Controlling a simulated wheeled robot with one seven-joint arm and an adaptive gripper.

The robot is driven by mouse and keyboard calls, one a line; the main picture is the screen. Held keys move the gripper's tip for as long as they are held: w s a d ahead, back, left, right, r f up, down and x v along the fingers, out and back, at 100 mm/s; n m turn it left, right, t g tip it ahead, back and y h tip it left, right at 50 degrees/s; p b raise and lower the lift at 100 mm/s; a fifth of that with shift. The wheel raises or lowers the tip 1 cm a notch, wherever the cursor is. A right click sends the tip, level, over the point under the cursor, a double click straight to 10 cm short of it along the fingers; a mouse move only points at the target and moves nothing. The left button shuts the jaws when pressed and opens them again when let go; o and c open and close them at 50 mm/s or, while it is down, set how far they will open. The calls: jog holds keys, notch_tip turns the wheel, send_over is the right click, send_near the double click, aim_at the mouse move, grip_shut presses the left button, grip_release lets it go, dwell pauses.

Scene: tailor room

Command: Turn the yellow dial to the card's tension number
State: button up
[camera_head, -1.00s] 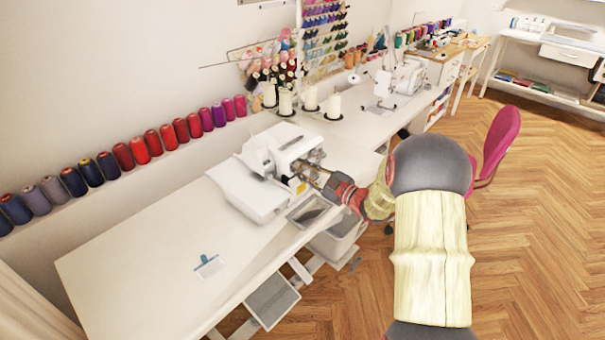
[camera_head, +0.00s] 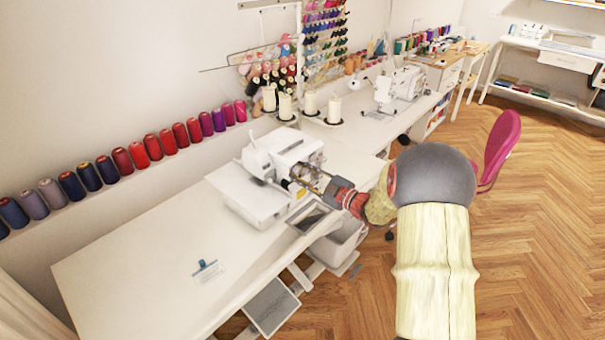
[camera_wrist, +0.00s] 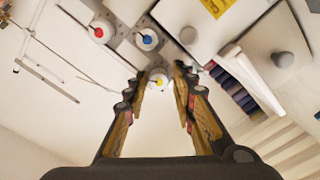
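The yellow dial (camera_wrist: 158,82) is a round white knob with a yellow centre on the white sewing machine (camera_head: 262,165). In the wrist view it lies between my two fingertips (camera_wrist: 160,78), with a gap visible on each side. My gripper is open; I cannot tell how far the tips reach past the dial. In the head view my gripper (camera_head: 309,183) is at the machine's right end, where the dials are hidden. A small white card with a blue clip (camera_head: 208,271) is on the table; its number is too small to read.
A red-centred dial (camera_wrist: 99,32) and a blue-centred dial (camera_wrist: 147,40) sit close to the yellow one. Thread cones (camera_head: 285,107) stand behind the machine. The white table (camera_head: 130,275) is mostly clear at left. A pink chair (camera_head: 500,145) stands at right.

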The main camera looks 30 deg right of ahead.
jog(key=shift+o, duration=1.1)
jog(key=shift+s+d, duration=0.15)
jog(key=shift+s, duration=0.05)
jog(key=v, duration=1.1)
jog(key=shift+s, duration=0.3)
